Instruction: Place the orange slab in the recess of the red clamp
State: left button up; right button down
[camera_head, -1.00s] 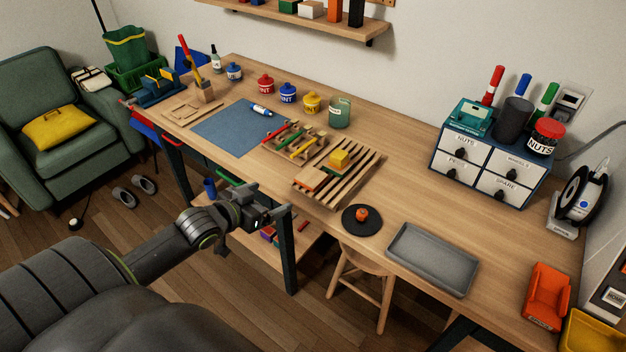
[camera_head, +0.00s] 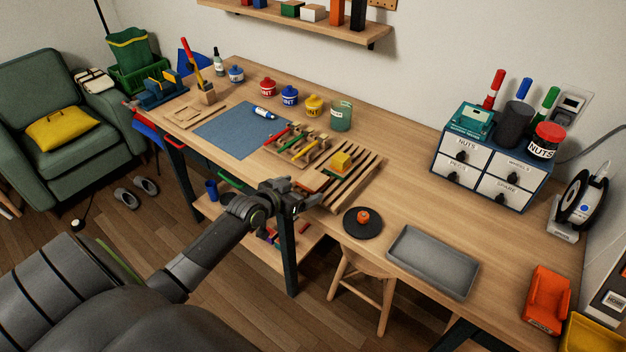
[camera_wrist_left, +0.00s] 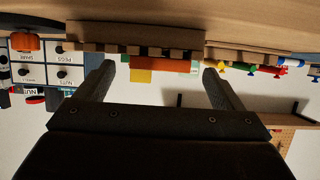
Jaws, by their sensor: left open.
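My left gripper (camera_head: 302,198) is open and empty at the front table edge, just short of the slab. In the left wrist view, which looks upside down, the slab (camera_wrist_left: 177,66) shows beyond and between the two open fingers (camera_wrist_left: 158,75). I cannot clearly identify the red clamp; a small red part (camera_head: 131,106) shows at the table's left end. My right gripper is not in view.
A small rack with coloured bars (camera_head: 299,144) stands behind the slab. A black disc (camera_head: 372,229) with an orange knob and a grey tray (camera_head: 432,262) lie to the right. A blue mat (camera_head: 225,138) lies left. An orange-red chair-shaped object (camera_head: 547,300) stands front right.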

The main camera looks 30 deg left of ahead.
pick_arm(q)
jog(key=shift+w+f, duration=0.15)
jog(key=shift+w, duration=0.1)
jog(key=c, duration=1.1)
